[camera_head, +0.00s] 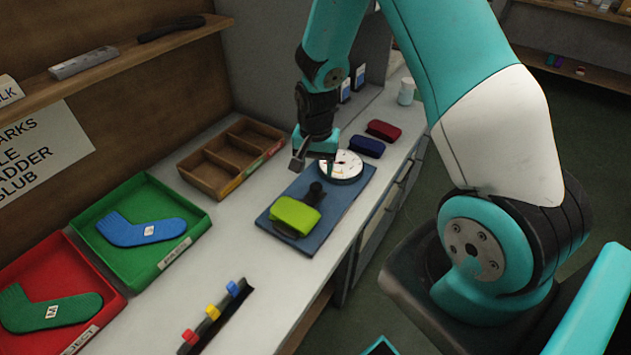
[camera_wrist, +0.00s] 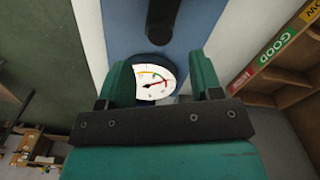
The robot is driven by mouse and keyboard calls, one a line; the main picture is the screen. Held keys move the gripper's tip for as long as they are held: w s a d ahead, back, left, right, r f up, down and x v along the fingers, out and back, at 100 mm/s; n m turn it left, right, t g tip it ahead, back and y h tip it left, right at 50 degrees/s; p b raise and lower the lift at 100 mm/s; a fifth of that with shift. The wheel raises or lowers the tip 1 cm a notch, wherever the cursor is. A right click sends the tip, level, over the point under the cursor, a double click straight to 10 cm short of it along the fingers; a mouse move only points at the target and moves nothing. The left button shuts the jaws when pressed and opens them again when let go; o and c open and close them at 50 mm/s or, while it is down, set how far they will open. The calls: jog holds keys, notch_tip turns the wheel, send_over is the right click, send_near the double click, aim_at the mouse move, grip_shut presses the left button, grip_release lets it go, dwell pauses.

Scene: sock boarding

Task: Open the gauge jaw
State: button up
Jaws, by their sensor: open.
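The gauge stands on a blue base plate (camera_head: 326,233) on the bench. Its round white dial (camera_head: 341,166) is at the plate's far end, and a black knob (camera_head: 315,193) stands nearer its middle. A yellow-green block (camera_head: 296,214) on a dark support is at the near end. Which part is the jaw is not clear. My gripper (camera_head: 313,164) is open and empty above the plate, beside the dial. In the wrist view, the dial (camera_wrist: 154,82) shows between my fingers (camera_wrist: 160,72), with the black knob (camera_wrist: 160,22) beyond.
A wooden divided box (camera_head: 205,172) stands left of the gauge. A green tray (camera_head: 100,248) and red tray (camera_head: 50,262) each hold a sock shape. Red (camera_head: 384,130) and dark blue (camera_head: 367,146) blocks lie behind the dial. A black rail (camera_head: 226,322) with coloured clips lies in front.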

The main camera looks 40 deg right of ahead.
aim_at(316, 185)
notch_tip(316, 185, down, 6)
jog(key=shift+f+p, duration=0.25)
jog(key=shift+p, duration=0.05)
